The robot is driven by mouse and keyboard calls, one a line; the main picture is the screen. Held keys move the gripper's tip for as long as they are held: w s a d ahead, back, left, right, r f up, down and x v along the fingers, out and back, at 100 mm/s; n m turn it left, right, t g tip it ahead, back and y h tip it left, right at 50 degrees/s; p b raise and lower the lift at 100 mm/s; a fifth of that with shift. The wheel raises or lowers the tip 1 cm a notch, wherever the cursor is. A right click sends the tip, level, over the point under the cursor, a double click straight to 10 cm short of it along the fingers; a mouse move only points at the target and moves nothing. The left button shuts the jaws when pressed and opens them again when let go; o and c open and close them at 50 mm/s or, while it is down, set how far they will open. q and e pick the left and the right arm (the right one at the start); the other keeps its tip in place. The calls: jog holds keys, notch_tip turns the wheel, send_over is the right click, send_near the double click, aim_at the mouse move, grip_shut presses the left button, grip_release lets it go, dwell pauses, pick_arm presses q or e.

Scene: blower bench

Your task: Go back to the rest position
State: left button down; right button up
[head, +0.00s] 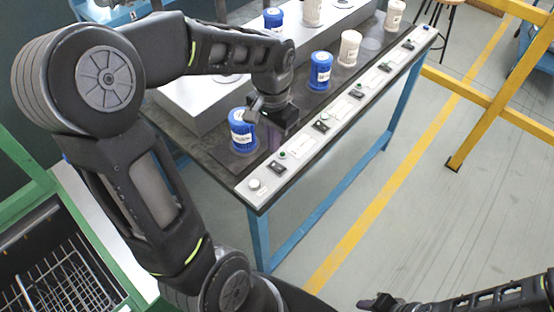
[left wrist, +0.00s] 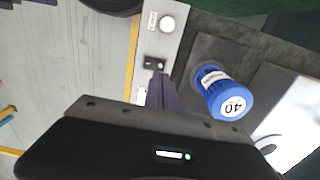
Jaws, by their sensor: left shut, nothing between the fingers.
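My left gripper (head: 273,140) hangs over the near end of the bench, just right of the nearest blue container (head: 241,137). In the left wrist view its purple-grey fingers (left wrist: 162,92) are together with nothing between them. The blue container (left wrist: 226,97), labelled 40, stands upright beside the fingers, apart from them in that view. My left arm reaches in from the left, bent over the bench. My right gripper (head: 376,302) shows at the bottom right, away from the bench; its fingers are too small and dark to read.
The bench (head: 207,155) carries a front strip of buttons (head: 300,149), another blue container (head: 320,71) and white containers (head: 349,48). A green frame with a wire basket (head: 68,284) stands at lower left. A yellow rail (head: 490,105) stands at right. The floor between is clear.

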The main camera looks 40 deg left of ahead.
pick_arm(q)
jog(key=shift+r, duration=0.4)
jog(key=shift+w, duration=0.1)
jog(key=w+d+t, duration=0.1)
jog(key=w, duration=0.1)
jog(key=w+d+f+t, duration=0.1)
jog(key=w, duration=0.2)
jog(key=w+d+f+t+h, duration=0.1)
jog(key=w+d, duration=0.1)
jog(key=shift+w+f+n+t, duration=0.2)
jog(key=shift+f+n+t, duration=0.1)
jog(key=shift+n, duration=0.1)
jog(key=s+d+f+n+h, duration=0.1)
jog(key=s+d+f, duration=0.1)
jog(key=d+f, duration=0.7)
jog(key=s+d+f+n+h, duration=0.1)
jog(key=s+d+f, duration=0.1)
jog(key=d+f, duration=0.6)
jog(key=s+d+f+g+h, duration=0.1)
jog(key=s+d+f+g, duration=0.2)
jog(key=s+f, duration=0.7)
jog(key=s+d, duration=0.1)
jog(key=s, duration=0.3)
jog(key=shift+s+d+f, duration=0.3)
jog(key=shift+s+f, duration=0.1)
